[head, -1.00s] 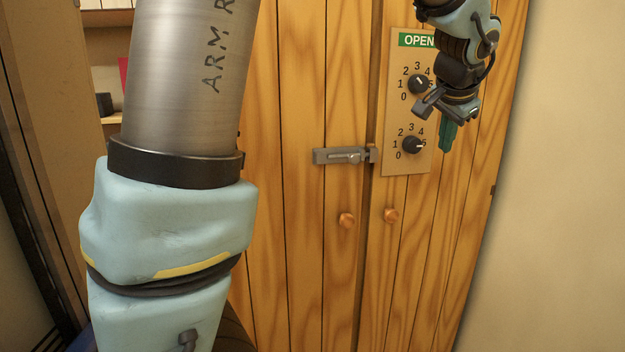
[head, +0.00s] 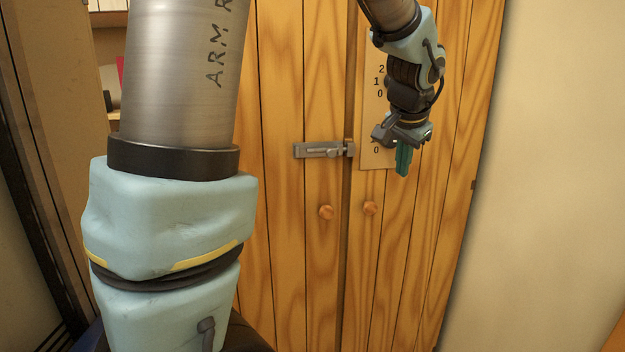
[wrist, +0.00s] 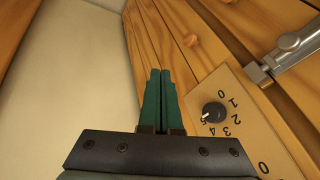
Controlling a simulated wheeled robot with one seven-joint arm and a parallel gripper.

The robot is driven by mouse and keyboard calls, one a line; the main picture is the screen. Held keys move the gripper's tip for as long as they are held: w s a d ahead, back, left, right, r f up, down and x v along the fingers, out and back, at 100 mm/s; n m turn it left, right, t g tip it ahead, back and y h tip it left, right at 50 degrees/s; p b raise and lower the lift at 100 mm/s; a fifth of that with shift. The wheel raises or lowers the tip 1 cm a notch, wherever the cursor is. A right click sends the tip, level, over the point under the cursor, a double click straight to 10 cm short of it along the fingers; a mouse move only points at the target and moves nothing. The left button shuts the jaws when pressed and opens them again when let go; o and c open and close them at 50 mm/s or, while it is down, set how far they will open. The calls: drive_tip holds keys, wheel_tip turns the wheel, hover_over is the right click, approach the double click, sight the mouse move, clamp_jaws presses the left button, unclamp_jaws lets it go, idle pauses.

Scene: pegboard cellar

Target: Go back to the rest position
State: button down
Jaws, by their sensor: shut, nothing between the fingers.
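My gripper (head: 403,160) is at the upper right in the head view, in front of the panel (head: 372,120) on the wooden cabinet. Its teal fingers point down, are shut and hold nothing. In the wrist view the two fingers (wrist: 162,100) lie side by side, apart from the cabinet doors. My arm hides most of the panel, its label and its dials in the head view. In the wrist view one black dial (wrist: 213,113) shows, its white mark near the 4 and 5.
The cabinet doors (head: 285,250) carry a grey sliding bolt (head: 322,150) across the gap and two round wooden knobs (head: 326,212). A bare pale wall (head: 540,150) is at the right. A shelf is partly seen at the left.

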drive_tip(key=s+a+f+n+g, duration=0.1)
drive_tip(key=s+a+f+n, duration=0.2)
drive_tip(key=a+f, duration=0.2)
drive_tip(key=s+a+f+n+g+y, duration=0.1)
drive_tip(key=s+a+f+n, duration=0.2)
drive_tip(key=a, duration=0.9)
drive_tip(key=s+a+f+n+g, duration=0.2)
drive_tip(key=s+a+f, duration=0.3)
drive_tip(key=a, duration=0.3)
drive_tip(key=shift+s+a+f+n, duration=0.2)
drive_tip(key=shift+s+f+n, duration=0.05)
drive_tip(key=shift+f+n, duration=0.65)
drive_tip(key=shift+r, duration=0.1)
